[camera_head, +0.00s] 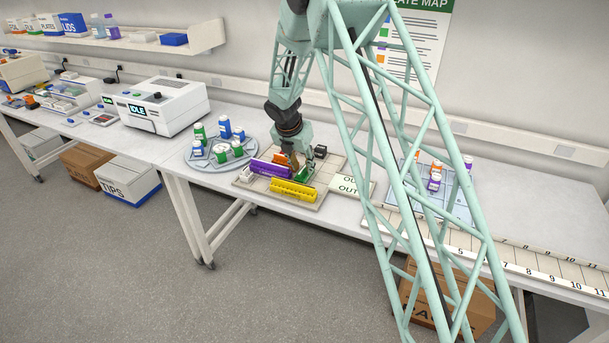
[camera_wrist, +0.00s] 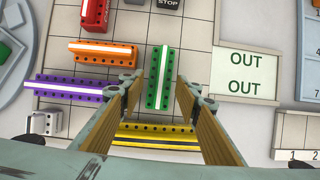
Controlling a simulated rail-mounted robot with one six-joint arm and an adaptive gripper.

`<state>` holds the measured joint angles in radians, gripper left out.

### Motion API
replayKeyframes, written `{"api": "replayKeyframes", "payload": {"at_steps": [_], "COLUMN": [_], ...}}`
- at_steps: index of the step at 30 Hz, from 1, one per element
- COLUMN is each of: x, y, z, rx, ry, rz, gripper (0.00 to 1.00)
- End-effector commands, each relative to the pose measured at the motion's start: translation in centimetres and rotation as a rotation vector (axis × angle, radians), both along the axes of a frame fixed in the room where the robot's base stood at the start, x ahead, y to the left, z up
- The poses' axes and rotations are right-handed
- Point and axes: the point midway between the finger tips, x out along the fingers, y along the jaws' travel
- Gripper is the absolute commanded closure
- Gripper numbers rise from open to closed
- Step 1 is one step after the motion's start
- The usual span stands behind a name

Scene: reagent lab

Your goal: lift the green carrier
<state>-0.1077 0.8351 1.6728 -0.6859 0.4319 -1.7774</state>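The green carrier (camera_wrist: 153,92) is a narrow block with a white stripe and dark holes, standing lengthwise on the gridded board (camera_wrist: 195,30) in the wrist view. In the head view the green carrier (camera_head: 307,172) shows partly, beside my gripper (camera_head: 295,163). In the wrist view my gripper (camera_wrist: 160,88) is open, one finger to the left and one to the right of the carrier's near part, with a gap on each side. Whether the fingertips are down at the carrier's height is hard to tell.
A yellow carrier (camera_wrist: 150,141) lies crosswise just nearer, partly under the fingers. A purple carrier (camera_wrist: 65,88) and an orange carrier (camera_wrist: 105,53) lie to the left, with a red block (camera_wrist: 95,14) behind. The OUT panel (camera_wrist: 246,74) is right of the board. Bare board lies right of the carrier.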

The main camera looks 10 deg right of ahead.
Motion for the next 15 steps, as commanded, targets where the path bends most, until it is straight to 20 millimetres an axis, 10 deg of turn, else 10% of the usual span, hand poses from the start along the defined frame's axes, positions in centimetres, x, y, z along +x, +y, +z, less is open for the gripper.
{"api": "replayKeyframes", "payload": {"at_steps": [15], "x": [1.3], "y": [-1.2], "z": [-4.0], "rx": [0.001], "ry": [0.001], "rz": [-0.001], "gripper": [0.69]}}
